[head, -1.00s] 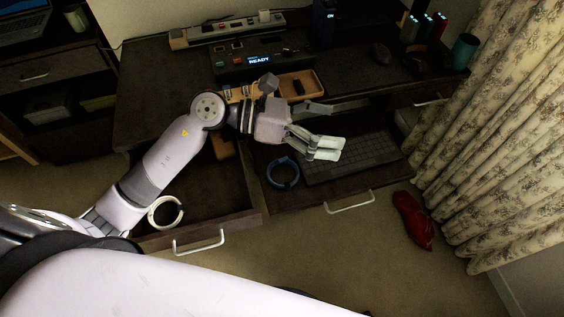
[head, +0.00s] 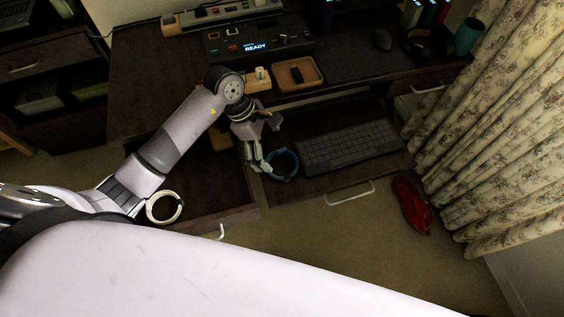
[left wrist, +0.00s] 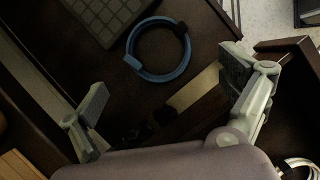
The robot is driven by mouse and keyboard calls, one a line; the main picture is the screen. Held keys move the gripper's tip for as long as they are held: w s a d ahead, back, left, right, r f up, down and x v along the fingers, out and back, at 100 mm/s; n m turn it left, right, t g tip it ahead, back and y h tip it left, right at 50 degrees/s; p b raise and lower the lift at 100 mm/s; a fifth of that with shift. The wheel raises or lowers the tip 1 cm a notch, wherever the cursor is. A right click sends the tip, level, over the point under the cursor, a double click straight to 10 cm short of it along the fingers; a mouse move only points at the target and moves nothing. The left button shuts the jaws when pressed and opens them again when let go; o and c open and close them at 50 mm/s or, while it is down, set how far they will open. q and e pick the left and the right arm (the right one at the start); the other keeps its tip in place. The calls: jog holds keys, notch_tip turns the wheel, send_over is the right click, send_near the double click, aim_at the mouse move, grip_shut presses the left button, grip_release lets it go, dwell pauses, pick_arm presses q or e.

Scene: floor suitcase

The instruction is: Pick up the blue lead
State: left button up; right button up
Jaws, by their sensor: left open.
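The blue lead (head: 296,160) is a coiled ring lying flat in the open keyboard drawer, left of the keyboard (head: 347,148). In the left wrist view the blue lead (left wrist: 158,78) shows as a whole ring with a dark clip at its upper right and a blue connector at its left. My left gripper (head: 259,162) is beside the lead's left edge in the head view, pointing down. In the left wrist view my left gripper (left wrist: 166,82) has its fingers wide apart and nothing between them; the ring lies beyond them. My right gripper is not in view.
A white ring-shaped coil (head: 163,221) lies in the open left drawer. The desk above holds a wooden tray (head: 316,75) and a device reading READY (head: 256,47). A red item (head: 411,205) lies on the floor near the curtain (head: 515,110).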

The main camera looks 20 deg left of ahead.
aim_at(285, 167)
pick_arm(q)
jog(key=x, duration=0.7)
jog(key=shift+w+d+f+p, duration=0.15)
jog(key=shift+f+p, duration=0.15)
jog(key=shift+f, duration=0.05)
jog(key=c, duration=1.2)
